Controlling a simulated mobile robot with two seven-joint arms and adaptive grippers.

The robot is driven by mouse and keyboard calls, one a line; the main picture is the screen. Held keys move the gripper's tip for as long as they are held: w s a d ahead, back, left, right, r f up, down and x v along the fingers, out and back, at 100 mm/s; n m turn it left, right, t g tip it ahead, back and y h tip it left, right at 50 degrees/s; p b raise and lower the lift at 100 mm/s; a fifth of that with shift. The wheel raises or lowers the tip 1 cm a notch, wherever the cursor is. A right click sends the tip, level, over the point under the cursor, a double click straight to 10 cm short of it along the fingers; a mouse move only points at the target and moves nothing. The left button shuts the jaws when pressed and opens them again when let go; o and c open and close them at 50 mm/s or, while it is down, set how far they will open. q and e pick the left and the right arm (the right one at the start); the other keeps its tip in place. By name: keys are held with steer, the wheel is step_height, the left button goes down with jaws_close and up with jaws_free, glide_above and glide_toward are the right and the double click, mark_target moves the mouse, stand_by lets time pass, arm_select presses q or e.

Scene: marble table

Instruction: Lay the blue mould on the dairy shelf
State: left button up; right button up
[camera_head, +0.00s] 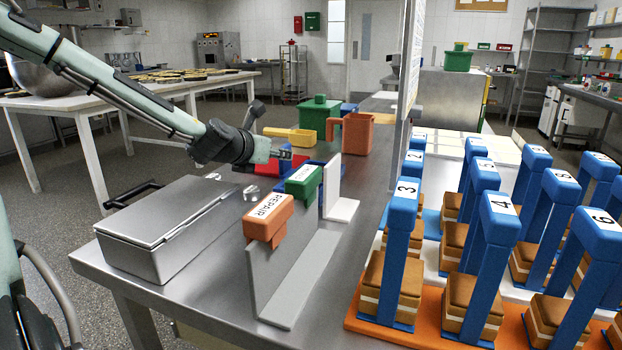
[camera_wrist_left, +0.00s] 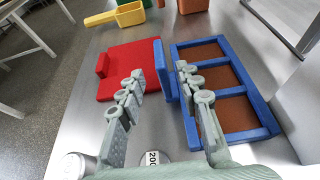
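The blue mould (camera_wrist_left: 218,88), a blue frame with several brown cells, lies on the steel table. In the head view its blue edge (camera_head: 322,178) shows only partly behind the green sign. My left gripper (camera_wrist_left: 160,88) is open above the table, also seen in the head view (camera_head: 287,156). An upright blue wall (camera_wrist_left: 163,70) beside the mould lies between its fingers; I see no grip on it. The right finger overlaps the mould's left side. I cannot identify the dairy shelf; the green sign (camera_head: 304,178) is too small to read. My right gripper is not in view.
A red mould (camera_wrist_left: 128,68) lies left of the blue one. An orange REPAIR sign (camera_head: 268,218) sits on a grey divider (camera_head: 290,275). A metal box (camera_head: 165,232), yellow scoop (camera_head: 290,135) and orange jug (camera_head: 356,133) stand nearby. Numbered blue presses (camera_head: 401,230) fill the right.

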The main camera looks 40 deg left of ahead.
mark_target(286, 172)
arm_select(q)
steer(key=x, duration=0.4)
steer(key=shift+w, duration=0.45)
jaws_close()
